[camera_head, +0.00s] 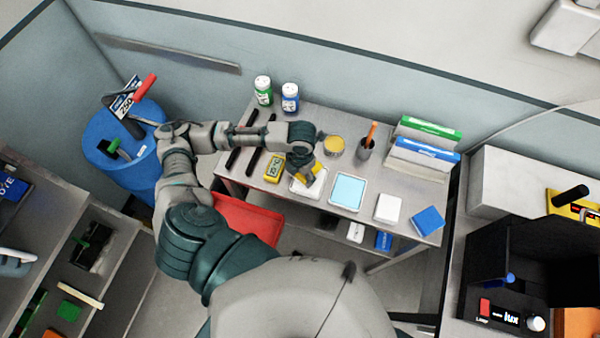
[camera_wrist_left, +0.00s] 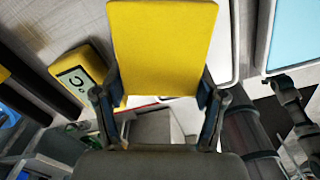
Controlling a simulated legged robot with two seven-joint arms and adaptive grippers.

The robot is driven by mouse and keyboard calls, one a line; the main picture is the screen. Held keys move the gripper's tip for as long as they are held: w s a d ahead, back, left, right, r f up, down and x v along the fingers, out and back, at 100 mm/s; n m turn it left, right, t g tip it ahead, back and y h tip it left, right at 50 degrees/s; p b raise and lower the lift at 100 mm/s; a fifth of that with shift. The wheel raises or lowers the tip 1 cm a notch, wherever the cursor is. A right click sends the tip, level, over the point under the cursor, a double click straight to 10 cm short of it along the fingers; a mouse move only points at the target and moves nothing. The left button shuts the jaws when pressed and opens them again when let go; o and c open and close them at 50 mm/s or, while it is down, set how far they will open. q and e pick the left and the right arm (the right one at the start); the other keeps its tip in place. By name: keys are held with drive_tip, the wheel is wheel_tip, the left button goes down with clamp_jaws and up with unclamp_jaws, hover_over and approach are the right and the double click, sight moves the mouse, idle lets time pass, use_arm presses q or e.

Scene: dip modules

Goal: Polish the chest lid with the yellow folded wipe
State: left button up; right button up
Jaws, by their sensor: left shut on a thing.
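My left gripper (camera_head: 304,166) is shut on the yellow folded wipe (camera_wrist_left: 161,45) and holds it over the front part of the table. In the head view the wipe (camera_head: 318,170) is partly hidden by my gripper. It is over or beside a white tray (camera_head: 297,188); I cannot tell whether they touch. In the left wrist view the wipe stands flat and broad between the two fingers. A red box-like thing (camera_head: 246,217) sits low at the table's front left, partly behind my arm; I cannot tell whether it is the chest or where its lid is. My right gripper is not in view.
The grey table (camera_head: 319,122) also holds a yellow meter (camera_head: 273,167), a pale blue tray (camera_head: 348,190), white and blue blocks, bottles, an amber jar (camera_head: 334,146) and a pen cup (camera_head: 366,150). A blue drum (camera_head: 112,150) stands left, a black lamp box (camera_head: 510,262) right.

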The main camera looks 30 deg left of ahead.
use_arm(q)
drive_tip(key=shift+s+f+p, duration=0.15)
drive_tip(key=shift+s+p, duration=0.05)
drive_tip(key=shift+p, duration=0.1)
idle(1.1)
drive_tip(key=shift+w+r+p, duration=0.15)
drive_tip(key=shift+r+p, duration=0.7)
drive_tip(key=shift+p, duration=0.1)
wheel_tip(320, 180, up, 6)
drive_tip(key=p, duration=0.6)
drive_tip(key=shift+f, duration=0.2)
drive_tip(key=shift+f, duration=0.1)
